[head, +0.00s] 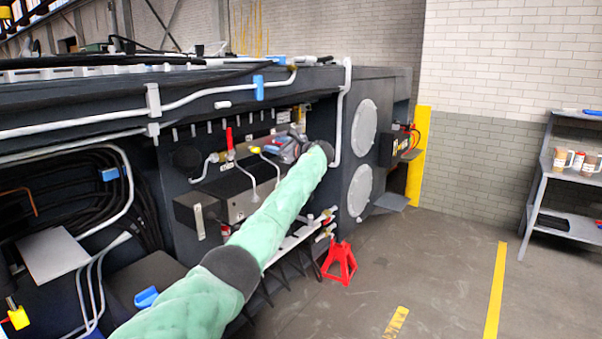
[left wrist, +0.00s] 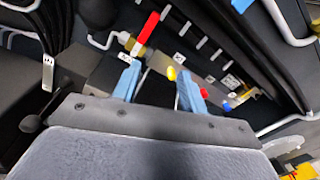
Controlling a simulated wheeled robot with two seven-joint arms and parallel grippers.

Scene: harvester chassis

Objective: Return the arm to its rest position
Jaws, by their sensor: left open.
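My left arm reaches from the lower left into an open bay of the dark harvester chassis (head: 360,80). Its gripper (head: 288,150) is at the bay, partly hidden by my wrist. In the left wrist view the two blue fingers (left wrist: 159,88) stand apart with nothing seen held between them. A red valve handle (head: 229,138) is left of the gripper; it also shows beyond the fingers in the left wrist view (left wrist: 149,27). A yellow handle (head: 255,150) is close to the gripper, and it shows near the right finger (left wrist: 172,74). My right gripper is not in view.
Grey pipes and hoses run along the chassis around my arm. A red jack stand (head: 340,262) stands on the floor below the bay. A shelf (head: 567,185) with cups is at the far right. The floor between is open.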

